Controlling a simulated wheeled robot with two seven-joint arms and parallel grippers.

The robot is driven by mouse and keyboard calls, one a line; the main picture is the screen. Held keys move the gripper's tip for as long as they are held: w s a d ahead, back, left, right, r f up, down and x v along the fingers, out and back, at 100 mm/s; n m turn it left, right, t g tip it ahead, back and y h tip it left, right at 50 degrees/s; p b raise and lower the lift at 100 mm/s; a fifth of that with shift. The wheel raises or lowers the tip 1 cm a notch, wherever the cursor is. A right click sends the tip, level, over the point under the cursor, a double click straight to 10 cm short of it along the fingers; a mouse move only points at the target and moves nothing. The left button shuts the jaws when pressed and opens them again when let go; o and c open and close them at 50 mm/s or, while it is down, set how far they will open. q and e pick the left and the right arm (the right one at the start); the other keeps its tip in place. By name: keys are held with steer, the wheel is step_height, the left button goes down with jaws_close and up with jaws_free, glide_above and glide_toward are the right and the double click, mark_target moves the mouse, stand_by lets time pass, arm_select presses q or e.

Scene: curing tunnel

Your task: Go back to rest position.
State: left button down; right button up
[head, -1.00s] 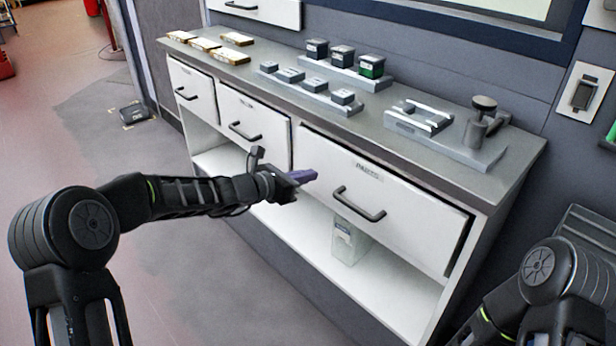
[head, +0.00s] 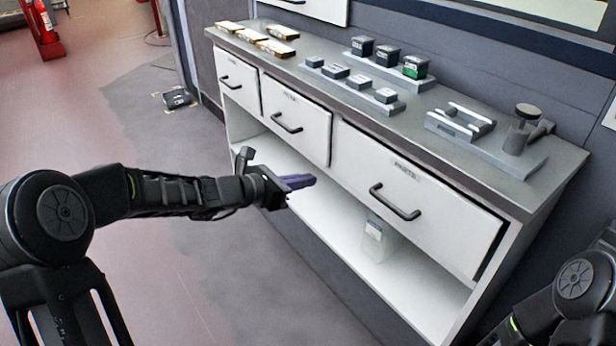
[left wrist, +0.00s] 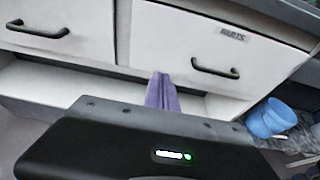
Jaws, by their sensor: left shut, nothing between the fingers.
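My left gripper (head: 300,183) has purple fingers and is shut and empty. It hangs in front of the cabinet (head: 540,205), before the open shelf below the drawers. In the left wrist view its purple fingers (left wrist: 161,92) point toward the drawer fronts, with the drawer labelled PARTS (left wrist: 205,50) just to the right. That drawer also shows in the head view (head: 440,200), and it looks shut. My right arm shows only in part at the lower right of the head view; its gripper is out of the picture.
The worktop holds gold-coloured bars (head: 276,47), small grey blocks (head: 335,71), dark and green boxes (head: 415,66) and a fixture (head: 515,140). A translucent container (head: 375,238) stands on the lower shelf. A dark box (head: 177,98) lies on the floor.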

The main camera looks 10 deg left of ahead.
arm_select(q)
steer(key=s+a+f+m+g+y, duration=0.1)
steer(key=s+f+m+g+y, duration=0.2)
steer(key=f, duration=0.5)
steer(key=s+a+f+m+g+y, duration=0.1)
steer(key=s+f+m, duration=0.25)
steer(key=f, duration=0.35)
steer(key=s+d+f+m+g+y, duration=0.1)
steer(key=s+d+f+m+g, duration=0.1)
steer(key=s+f+m, duration=0.6)
steer(key=s+d+f+m+g+y, duration=0.1)
steer(key=s+d+f+m+g, duration=0.1)
steer(key=s+f+m, duration=0.7)
steer(key=s+d+f+m+g+h, duration=0.1)
steer(key=s+d+f, duration=0.25)
steer(key=s, duration=0.35)
steer(key=s+d+f+m+g, duration=0.1)
steer(key=s+d+f+m, duration=0.1)
steer(key=s+d+f, duration=0.3)
step_height(320, 180, up, 21)
steer(key=p, duration=1.8)
steer(key=shift+s+a, duration=0.3)
steer(key=shift+a, duration=0.15)
